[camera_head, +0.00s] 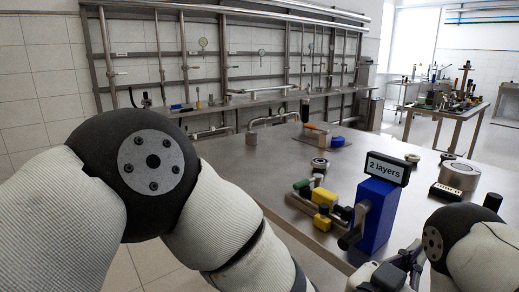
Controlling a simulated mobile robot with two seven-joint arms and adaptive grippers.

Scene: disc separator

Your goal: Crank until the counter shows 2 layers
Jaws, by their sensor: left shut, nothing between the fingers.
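The blue separator unit (377,217) stands upright on the steel table. The dark-framed counter display (387,168) on top of it reads "2 layers". A dark grey crank (354,226) is on the unit's left side, at the table's near edge. My left gripper (408,257) is at the bottom of the view, just in front of and below the unit. It is shut with nothing held, and it appears apart from the crank. Its lower part is cut off by the frame. My right arm comes in at the lower right; its gripper is not in view.
A round metal pot (459,176) stands to the right. The table's left middle is clear.

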